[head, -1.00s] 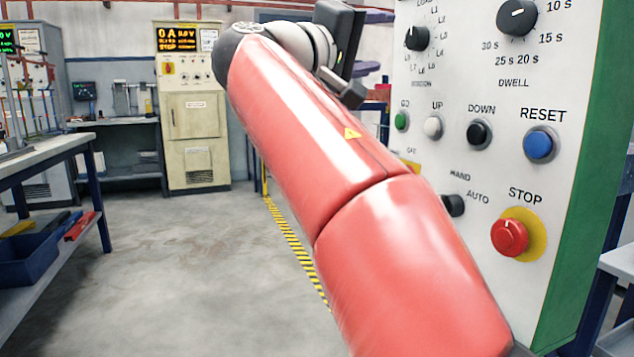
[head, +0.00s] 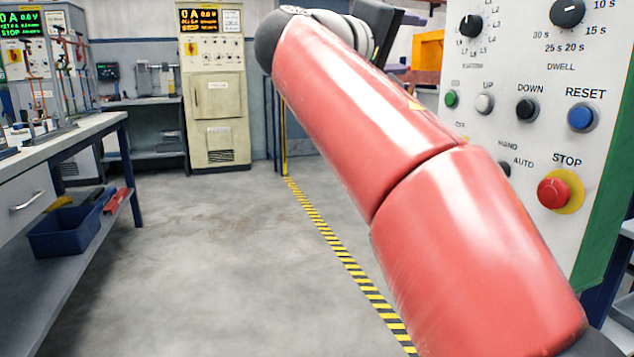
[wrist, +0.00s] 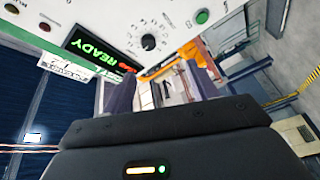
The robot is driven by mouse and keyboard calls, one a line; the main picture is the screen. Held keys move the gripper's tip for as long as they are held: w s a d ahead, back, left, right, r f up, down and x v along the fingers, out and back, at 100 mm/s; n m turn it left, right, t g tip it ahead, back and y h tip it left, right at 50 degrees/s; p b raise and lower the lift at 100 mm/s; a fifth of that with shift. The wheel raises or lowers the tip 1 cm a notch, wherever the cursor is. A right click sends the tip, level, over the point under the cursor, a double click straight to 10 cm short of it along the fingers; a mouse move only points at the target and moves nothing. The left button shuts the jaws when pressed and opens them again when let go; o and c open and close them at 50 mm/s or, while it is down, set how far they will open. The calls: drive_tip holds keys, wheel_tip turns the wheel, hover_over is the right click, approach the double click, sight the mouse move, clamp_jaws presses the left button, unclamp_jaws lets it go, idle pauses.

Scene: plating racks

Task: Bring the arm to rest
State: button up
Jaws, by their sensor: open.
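My red arm (head: 350,110) reaches up across the head view in front of the white control panel (head: 545,130). Its dark wrist end is at the top of the picture, and the fingers cannot be made out there. In the wrist view my gripper (wrist: 160,92) shows two dark fingers spread apart with nothing held between them. Past the fingers the wrist view shows a tilted panel with a green READY display (wrist: 92,55) and a black knob (wrist: 149,42).
The panel carries a red STOP button (head: 554,191), a blue RESET button (head: 582,117) and other controls. A workbench (head: 75,130) with a blue bin (head: 68,238) stands at left. A cream cabinet (head: 216,105) is at the back. The middle floor is clear, with a yellow-black stripe (head: 340,252).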

drive_tip(key=s+d+f+n+g+y, duration=0.1)
drive_tip(key=s+d+f+g+y, duration=0.25)
drive_tip(key=f, duration=0.75)
drive_tip(key=s+d+f+y, duration=0.3)
drive_tip(key=d+f+y, duration=0.25)
drive_tip(key=f, duration=0.55)
drive_tip(key=s+a+f+m+g+y, duration=0.1)
drive_tip(key=s+a+f+m+y, duration=0.1)
drive_tip(key=s+f, duration=0.7)
drive_tip(key=s+a+f+m+g+y, duration=0.2)
drive_tip(key=s+f, duration=0.7)
drive_tip(key=f, duration=0.6)
drive_tip(key=shift+a+f+y, duration=0.35)
drive_tip(key=shift+a+y, duration=0.35)
drive_tip(key=shift+a, duration=0.4)
drive_tip(key=shift+s, duration=0.1)
clamp_jaws()
drive_tip(key=shift+r, duration=0.1)
